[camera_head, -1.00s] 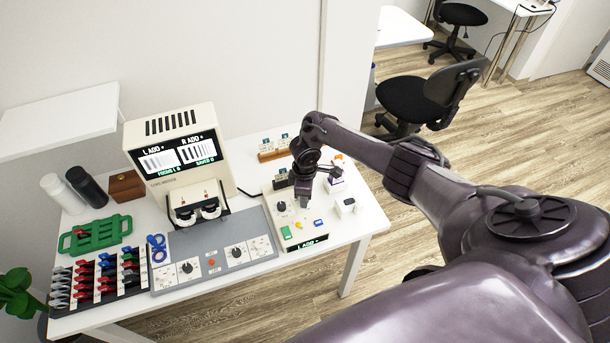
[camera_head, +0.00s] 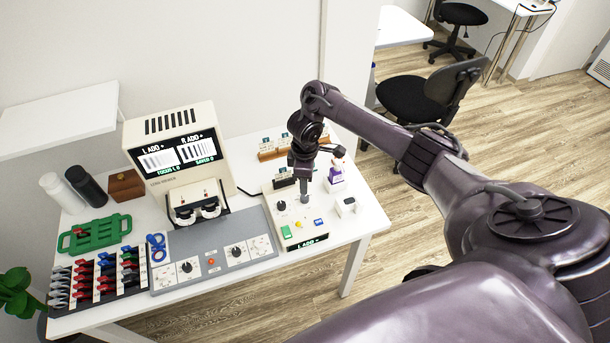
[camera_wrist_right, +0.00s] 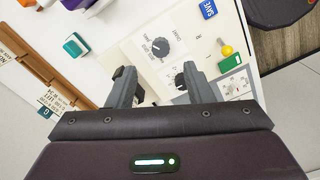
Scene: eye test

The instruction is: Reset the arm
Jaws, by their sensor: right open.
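My right gripper (camera_head: 305,196) hangs over the back part of a cream control box (camera_head: 296,230) on the white table. In the right wrist view the right gripper (camera_wrist_right: 160,85) has its two fingers well apart with nothing between them. I cannot tell whether the fingertips touch the box. My left gripper is not in view.
A cream machine with a screen (camera_head: 166,122) stands at the back of the table. A grey panel (camera_head: 210,244), a rack of coloured pieces (camera_head: 97,298) and a green tray (camera_head: 94,249) lie left of the box. A black chair (camera_head: 411,100) stands beyond the table.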

